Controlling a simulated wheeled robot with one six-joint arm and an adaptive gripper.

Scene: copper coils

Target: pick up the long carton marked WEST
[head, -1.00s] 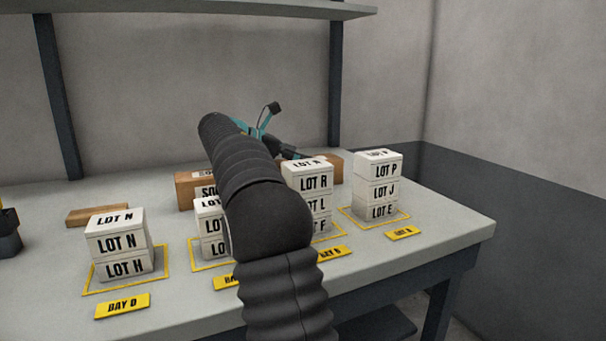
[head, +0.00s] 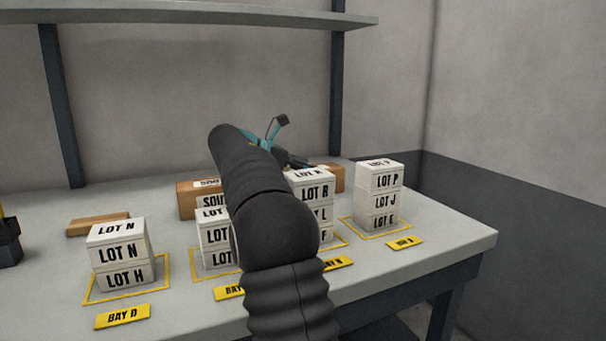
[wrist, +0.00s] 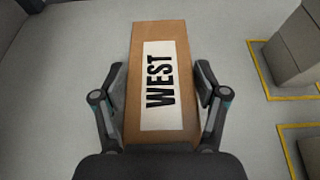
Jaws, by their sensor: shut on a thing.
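The long brown carton marked WEST (wrist: 160,85) lies lengthwise between the fingers in the wrist view, its white label up. My gripper (wrist: 161,88) is shut on it, with one dark finger pad against each long side. In the head view my gripper (head: 285,155) is mostly hidden behind my own arm, behind the white stacks. A brown carton end (head: 335,178) shows there, right of the LOT R stack; its label is hidden.
Another brown carton marked SOU... (head: 190,202) stands behind the white stacks. Stacks LOT N (head: 119,255), LOT R (head: 316,195) and LOT P (head: 382,195) stand in yellow outlines along the front. A shelf (head: 180,17) spans above.

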